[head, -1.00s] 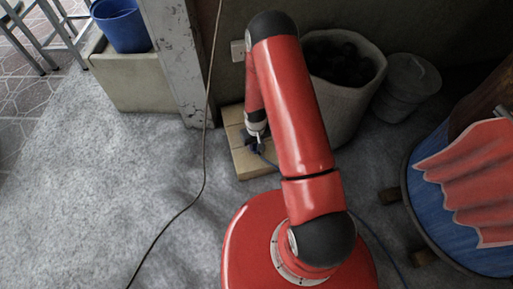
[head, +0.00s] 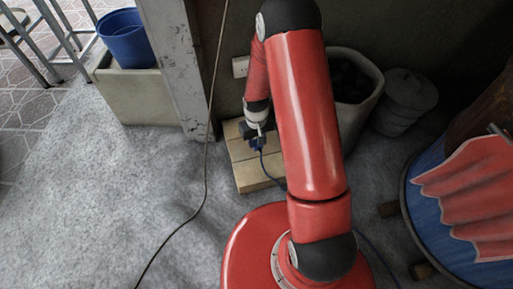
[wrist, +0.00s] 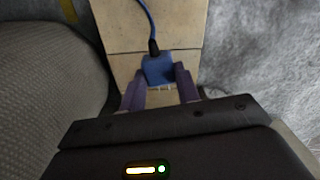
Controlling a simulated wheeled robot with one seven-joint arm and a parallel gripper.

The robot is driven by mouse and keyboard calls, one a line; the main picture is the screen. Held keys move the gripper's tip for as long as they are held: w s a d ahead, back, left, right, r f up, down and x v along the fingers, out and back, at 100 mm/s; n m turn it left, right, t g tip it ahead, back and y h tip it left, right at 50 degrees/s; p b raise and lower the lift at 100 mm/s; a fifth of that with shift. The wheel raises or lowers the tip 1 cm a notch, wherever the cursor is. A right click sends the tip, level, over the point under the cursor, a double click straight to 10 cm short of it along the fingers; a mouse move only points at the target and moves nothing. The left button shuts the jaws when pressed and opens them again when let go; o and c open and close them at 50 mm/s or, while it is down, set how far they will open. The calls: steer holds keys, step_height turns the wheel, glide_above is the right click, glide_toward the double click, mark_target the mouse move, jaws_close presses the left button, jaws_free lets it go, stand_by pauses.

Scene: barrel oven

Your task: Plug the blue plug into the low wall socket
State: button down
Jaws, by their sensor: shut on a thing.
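The blue plug (wrist: 158,70) is between the two purple fingers of my gripper (wrist: 160,88) in the wrist view. Its pins point toward the gripper's palm side of the picture and its blue cord runs away to the top. In the head view the plug (head: 257,143) shows just below my gripper (head: 256,132), over the wooden block. My gripper is shut on the plug. The pale wall socket (head: 240,67) is low on the dark wall, above and left of the gripper in the head view, apart from the plug.
A wooden block (head: 250,176) lies on the floor under the gripper. A grey bin (head: 362,100) with dark lumps stands to the right. A thin cable (head: 206,165) hangs down and crosses the floor at left. A worn post (head: 180,65) stands left of the socket.

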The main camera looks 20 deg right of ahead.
mark_target(256, 141)
step_height(256, 141, up, 7)
steer(key=shift+r+p, duration=0.1)
steer(key=shift+p, duration=0.3)
steer(key=shift+r, duration=0.1)
